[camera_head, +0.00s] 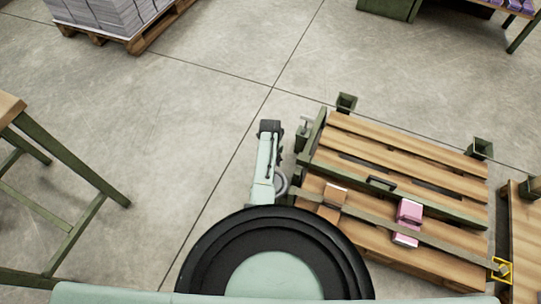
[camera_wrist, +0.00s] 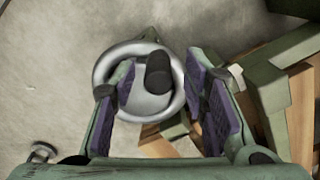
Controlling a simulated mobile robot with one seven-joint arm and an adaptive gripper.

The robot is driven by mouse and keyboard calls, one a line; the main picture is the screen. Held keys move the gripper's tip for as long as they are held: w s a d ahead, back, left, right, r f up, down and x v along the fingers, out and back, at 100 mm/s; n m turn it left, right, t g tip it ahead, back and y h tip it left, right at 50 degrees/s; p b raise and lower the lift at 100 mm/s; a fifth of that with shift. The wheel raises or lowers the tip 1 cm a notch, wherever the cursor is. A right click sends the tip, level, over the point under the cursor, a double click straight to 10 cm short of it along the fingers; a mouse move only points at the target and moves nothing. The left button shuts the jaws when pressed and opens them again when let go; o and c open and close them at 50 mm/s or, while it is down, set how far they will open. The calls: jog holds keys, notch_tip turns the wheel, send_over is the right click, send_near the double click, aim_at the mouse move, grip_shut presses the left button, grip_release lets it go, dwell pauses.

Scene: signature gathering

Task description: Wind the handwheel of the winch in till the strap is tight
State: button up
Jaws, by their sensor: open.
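The winch's handwheel is a grey metal ring (camera_wrist: 103,63) with a dark upright knob (camera_wrist: 158,72), seen from above in the wrist view. In the head view part of the wheel (camera_head: 281,184) shows beside my arm, at the pallet's left edge. My gripper (camera_wrist: 160,75) is open, its purple-padded fingers on either side of the knob. The left finger covers part of the rim; I cannot tell whether either finger touches it. An olive strap (camera_head: 455,247) runs across the pallet over a pink bundle (camera_head: 409,211) towards a yellow hook (camera_head: 502,269). Its tightness is not clear.
The wooden pallet (camera_head: 400,150) has green corner posts (camera_head: 346,103) and rails close to my arm's right. A brown block (camera_head: 335,194) lies near the wheel. A wooden-topped bench (camera_head: 85,170) stands at left. The concrete floor (camera_head: 180,130) between is clear.

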notch_tip(320, 180, up, 10)
jog(key=shift+r, duration=0.2)
dwell(0.5)
